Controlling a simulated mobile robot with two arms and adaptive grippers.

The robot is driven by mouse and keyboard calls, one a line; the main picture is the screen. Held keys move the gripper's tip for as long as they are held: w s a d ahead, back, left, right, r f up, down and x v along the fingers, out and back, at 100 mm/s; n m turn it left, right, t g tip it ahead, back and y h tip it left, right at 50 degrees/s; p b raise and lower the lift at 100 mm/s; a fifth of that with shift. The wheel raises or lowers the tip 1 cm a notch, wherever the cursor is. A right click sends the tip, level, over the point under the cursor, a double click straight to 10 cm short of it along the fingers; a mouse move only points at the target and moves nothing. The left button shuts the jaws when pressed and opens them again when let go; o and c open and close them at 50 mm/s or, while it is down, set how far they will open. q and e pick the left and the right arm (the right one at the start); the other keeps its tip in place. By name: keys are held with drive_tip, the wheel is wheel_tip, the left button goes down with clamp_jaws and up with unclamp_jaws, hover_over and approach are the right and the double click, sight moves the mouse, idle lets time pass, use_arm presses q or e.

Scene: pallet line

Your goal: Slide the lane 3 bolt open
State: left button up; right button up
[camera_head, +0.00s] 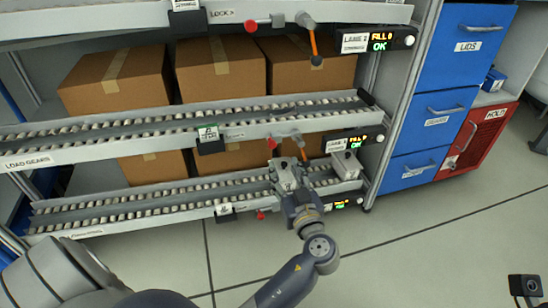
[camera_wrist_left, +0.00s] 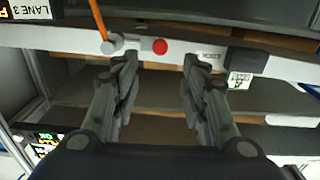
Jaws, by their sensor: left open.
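The lane 3 bolt shows as a red knob (camera_head: 271,143) on the front rail (camera_head: 238,133) of the middle shelf. The grey pivot (camera_head: 297,138) of an orange-handled lever is just right of it. In the left wrist view, which looks upside down, the red knob (camera_wrist_left: 160,46) sits on the white rail beside the grey pivot (camera_wrist_left: 112,42) and orange handle (camera_wrist_left: 98,18). My left gripper (camera_head: 284,163) is open and empty, close in front of the rail. Its fingertips (camera_wrist_left: 160,72) are spread to either side of the knob's line, apparently not gripping it. My right gripper is not in view.
Cardboard boxes (camera_head: 220,68) stand behind the rails. The upper lane has a similar red knob (camera_head: 250,26) and orange handle (camera_head: 314,47). A light grey block (camera_head: 346,164) is right of my gripper. Blue drawers (camera_head: 468,46) and a red cabinet (camera_head: 483,138) stand right. The front floor is clear.

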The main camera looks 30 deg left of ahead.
sight(273, 146)
use_arm(q)
drive_tip(key=b+x, duration=0.2)
drive_tip(key=x, duration=0.8)
drive_tip(key=shift+w+a, duration=0.15)
drive_tip(key=shift+w, duration=0.05)
